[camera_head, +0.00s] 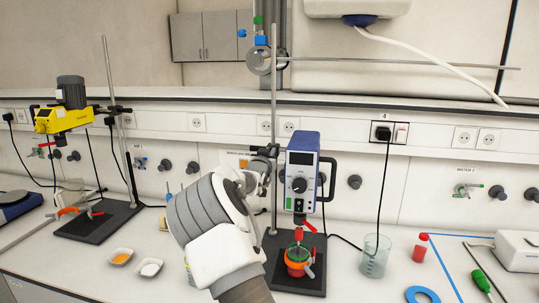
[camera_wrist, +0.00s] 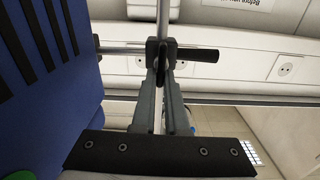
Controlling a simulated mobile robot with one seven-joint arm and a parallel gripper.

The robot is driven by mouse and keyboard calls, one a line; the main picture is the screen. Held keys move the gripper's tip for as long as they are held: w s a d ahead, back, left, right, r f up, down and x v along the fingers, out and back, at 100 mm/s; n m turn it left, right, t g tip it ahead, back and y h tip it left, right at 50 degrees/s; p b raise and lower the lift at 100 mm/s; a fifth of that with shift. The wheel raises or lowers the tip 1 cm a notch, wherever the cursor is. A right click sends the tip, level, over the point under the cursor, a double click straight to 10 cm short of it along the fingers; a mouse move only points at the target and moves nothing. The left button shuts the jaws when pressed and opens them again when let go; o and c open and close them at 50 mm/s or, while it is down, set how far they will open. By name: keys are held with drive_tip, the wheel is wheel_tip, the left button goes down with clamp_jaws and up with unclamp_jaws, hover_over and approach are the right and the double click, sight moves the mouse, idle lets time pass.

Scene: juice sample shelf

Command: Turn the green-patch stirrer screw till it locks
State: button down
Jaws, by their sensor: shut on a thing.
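The stirrer (camera_head: 303,165) is a blue and white box with a dial, mounted on an upright rod (camera_head: 274,90). A small green mark (camera_head: 289,203) shows low on its front. In the wrist view its blue ribbed side (camera_wrist: 50,60) fills the left. My gripper (camera_head: 267,158) is beside the stirrer's left side, at the dark clamp on the rod. In the wrist view my gripper (camera_wrist: 160,72) is shut on the black clamp screw (camera_wrist: 157,52); the fingertips partly hide it. A black bar (camera_wrist: 198,56) sticks out right. I cannot tell how tight the screw is.
An orange-red vessel (camera_head: 298,265) stands under the stirrer on a black base plate. A glass beaker (camera_head: 374,258) and a red bottle (camera_head: 420,248) stand to the right. A yellow stirrer (camera_head: 64,118) on another stand is at left. Two small dishes (camera_head: 120,257) lie left of my arm.

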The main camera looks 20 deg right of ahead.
drive_tip(key=shift+s+d+f+m+b, duration=0.1)
drive_tip(key=shift+f+m+b, duration=0.25)
drive_tip(key=shift+m+b, duration=2.2)
drive_tip(key=shift+s+d+f+m+b, duration=0.15)
drive_tip(key=shift+f+m+b, duration=0.25)
drive_tip(key=shift+m+b, duration=2.15)
drive_tip(key=shift+s+d+f+m+b, duration=0.1)
drive_tip(key=shift+f+m+b, duration=0.25)
drive_tip(key=shift+m+b, duration=2.2)
drive_tip(key=shift+w+m+p, duration=0.1)
drive_tip(key=shift+m+p, duration=0.8)
drive_tip(key=shift+m, duration=0.25)
drive_tip(key=shift+a+r, duration=0.1)
drive_tip(key=c, duration=0.9)
unclamp_jaws()
drive_tip(key=b+v, duration=0.2)
drive_tip(key=v, duration=1.5)
drive_tip(key=shift+s+r, duration=0.15)
drive_tip(key=shift+s, duration=0.1)
